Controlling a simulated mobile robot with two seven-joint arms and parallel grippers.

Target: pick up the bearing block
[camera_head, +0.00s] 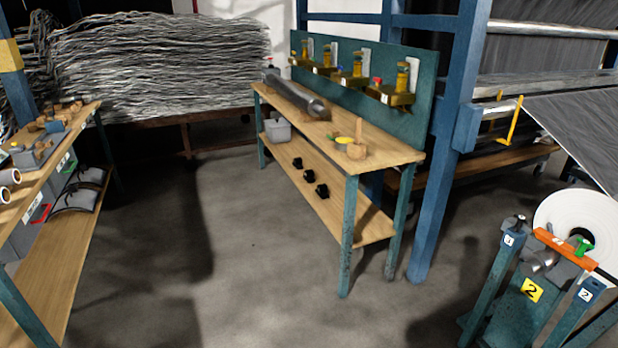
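I cannot tell for certain which thing is the bearing block. Several small black blocks (309,176) lie in a row on the lower shelf of the middle workbench (385,158). Several brass-coloured blocks (391,96) with upright yellow cylinders are mounted along the teal back panel (425,80), with small number labels too small to read surely. Small wooden pieces (55,120) and a grey block (33,154) sit on the left bench top. Neither of my grippers is in view.
A grey roll (300,99), a yellow dish (343,140) and a wooden mallet-like piece (357,148) are on the workbench. A stand labelled 2 (531,290) with a white roll (590,225) is at lower right. A blue post (440,150) stands nearby. Floor (240,250) between benches is clear.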

